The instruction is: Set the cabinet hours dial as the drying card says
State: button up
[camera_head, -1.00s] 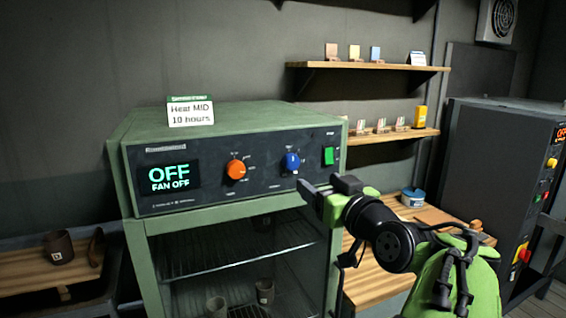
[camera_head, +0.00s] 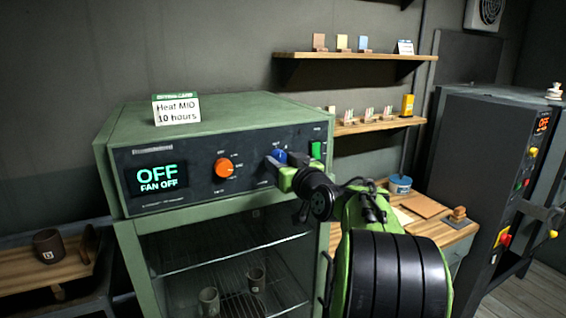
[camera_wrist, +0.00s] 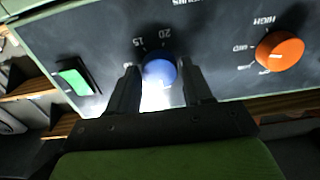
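The drying card (camera_head: 176,109) stands on top of the green cabinet (camera_head: 115,160) and reads "Heat MID 10 hours". The blue hours dial (camera_head: 278,157) is on the right part of the cabinet's dark panel; in the wrist view the dial (camera_wrist: 159,73) shows with the marks 15 and 20 beside it. My gripper (camera_head: 283,165) is at the dial, and in the wrist view its two fingers (camera_wrist: 158,90) are apart, one on each side of the dial. I cannot tell whether they touch it. The dial's pointer is not clear.
The orange heat dial (camera_head: 224,167) and the green switch (camera_head: 316,150) flank the blue dial; the orange dial (camera_wrist: 280,51) has HIGH and MID marks. The display (camera_head: 159,178) reads "OFF, FAN OFF". Pots sit inside the cabinet. Shelves and a wooden bench (camera_head: 450,236) are to the right.

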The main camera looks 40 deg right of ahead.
jog(key=c, duration=0.6)
jog(key=shift+m, duration=0.4)
jog(key=m, duration=0.2)
jog(key=shift+m+b, duration=0.3)
jog(key=shift+m, duration=0.1)
jog(key=m, duration=0.4)
jog(key=shift+m, duration=0.3)
jog(key=m+p, duration=0.1)
jog(key=m, duration=0.4)
jog(key=m+p, duration=0.3)
jog(key=m, duration=0.3)
jog(key=shift+m, duration=0.3)
